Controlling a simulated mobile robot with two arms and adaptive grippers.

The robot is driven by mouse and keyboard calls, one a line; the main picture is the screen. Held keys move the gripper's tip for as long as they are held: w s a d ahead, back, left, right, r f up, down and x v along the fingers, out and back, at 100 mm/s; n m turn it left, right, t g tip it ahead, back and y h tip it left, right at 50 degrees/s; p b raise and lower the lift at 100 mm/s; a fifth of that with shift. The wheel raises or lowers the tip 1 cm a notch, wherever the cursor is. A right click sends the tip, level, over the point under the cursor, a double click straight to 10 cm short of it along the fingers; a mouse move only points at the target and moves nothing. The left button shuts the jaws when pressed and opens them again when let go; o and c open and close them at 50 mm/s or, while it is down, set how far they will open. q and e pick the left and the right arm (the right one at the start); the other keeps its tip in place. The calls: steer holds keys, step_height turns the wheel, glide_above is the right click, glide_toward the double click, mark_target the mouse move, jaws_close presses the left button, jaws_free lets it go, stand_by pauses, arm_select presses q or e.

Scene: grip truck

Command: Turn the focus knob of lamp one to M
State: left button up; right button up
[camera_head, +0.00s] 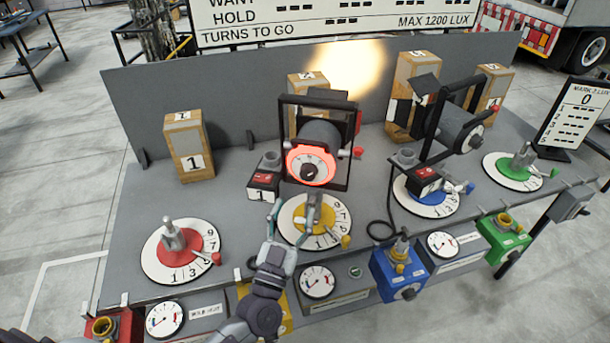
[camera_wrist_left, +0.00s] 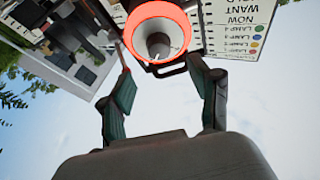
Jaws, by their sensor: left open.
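Lamp one (camera_head: 322,136) is a dark cylinder in a black frame on the bench, beside a box marked 1 (camera_head: 263,187). Its front has a glowing red ring around a pale dial (camera_head: 310,155) with a dark knob (camera_head: 309,173) in the middle; I cannot read the setting. My left gripper (camera_head: 291,212) is open, below and in front of the knob, over the yellow dial. In the left wrist view the red ring (camera_wrist_left: 140,20) and grey knob (camera_wrist_left: 158,46) lie just beyond and between the open fingers (camera_wrist_left: 158,66), apparently not touching. My right gripper is not in view.
The yellow numbered dial (camera_head: 299,235) with its upright post is close under the gripper. A red dial (camera_head: 197,247) lies left, a second lamp (camera_head: 460,130) right. Wooden blocks, one marked 1 (camera_head: 190,150), stand behind. A board (camera_head: 330,22) is at the back.

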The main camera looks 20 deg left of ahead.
mark_target(307, 176)
arm_select(q)
steer(key=p+x, duration=0.1)
steer(key=x, duration=0.5)
steer(key=shift+w+r+p, duration=0.25)
steer(key=shift+p, duration=0.1)
steer(key=shift+w+d+r, duration=0.1)
steer(key=shift+w+r, duration=0.05)
steer(key=shift+w, duration=0.55)
steer(key=shift+c, duration=1.4)
steer(key=c, duration=0.9)
steer(key=shift+o, duration=0.2)
